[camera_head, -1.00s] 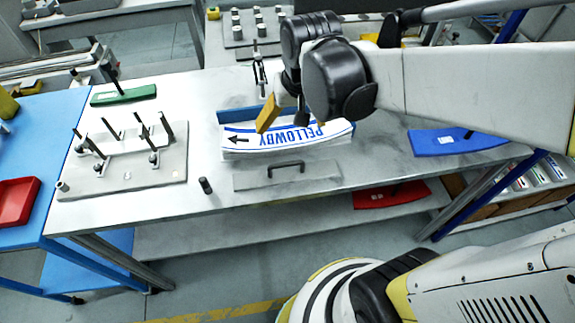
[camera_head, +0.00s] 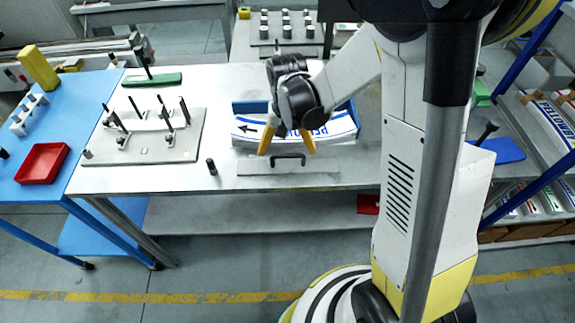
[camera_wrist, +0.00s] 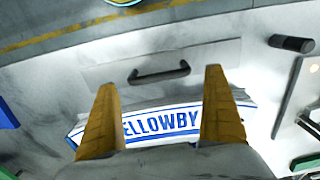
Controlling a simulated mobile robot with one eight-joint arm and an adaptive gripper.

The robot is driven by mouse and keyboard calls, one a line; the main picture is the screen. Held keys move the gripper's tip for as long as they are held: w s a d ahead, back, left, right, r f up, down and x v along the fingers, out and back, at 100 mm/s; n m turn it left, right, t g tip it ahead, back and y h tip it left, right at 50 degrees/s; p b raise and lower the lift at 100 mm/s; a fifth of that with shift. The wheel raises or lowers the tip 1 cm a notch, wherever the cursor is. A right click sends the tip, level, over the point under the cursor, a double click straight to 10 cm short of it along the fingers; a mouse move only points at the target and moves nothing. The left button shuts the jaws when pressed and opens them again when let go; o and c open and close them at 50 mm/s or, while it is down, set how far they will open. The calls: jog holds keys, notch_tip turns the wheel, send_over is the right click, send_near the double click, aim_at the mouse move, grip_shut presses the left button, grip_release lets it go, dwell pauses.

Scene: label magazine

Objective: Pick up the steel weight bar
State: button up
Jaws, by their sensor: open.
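The steel weight bar (camera_head: 252,168) is a flat grey bar with a dark arched handle (camera_head: 288,158). It lies on the worktable near the front edge, in front of the label stack. In the wrist view the handle (camera_wrist: 160,75) shows just beyond and between my fingertips. My gripper (camera_head: 287,149) has two yellow fingers, spread apart and empty, pointing down just behind the handle. In the wrist view my gripper (camera_wrist: 160,82) has the fingers over the label stack, one to each side. I cannot tell the exact height of the fingertips above the bar.
The curved white PELLOWBY labels (camera_head: 330,128) sit in a blue-backed holder behind the bar. A fixture plate with pins (camera_head: 150,155) is further left. A blue piece (camera_head: 505,150) lies at right.

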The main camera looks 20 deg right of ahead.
aim_at(288, 155)
notch_tip(288, 155, down, 5)
jog(key=shift+s+r+b, duration=0.1)
jog(key=shift+b, duration=0.75)
jog(key=c, duration=1.2)
jog(key=shift+r, duration=0.2)
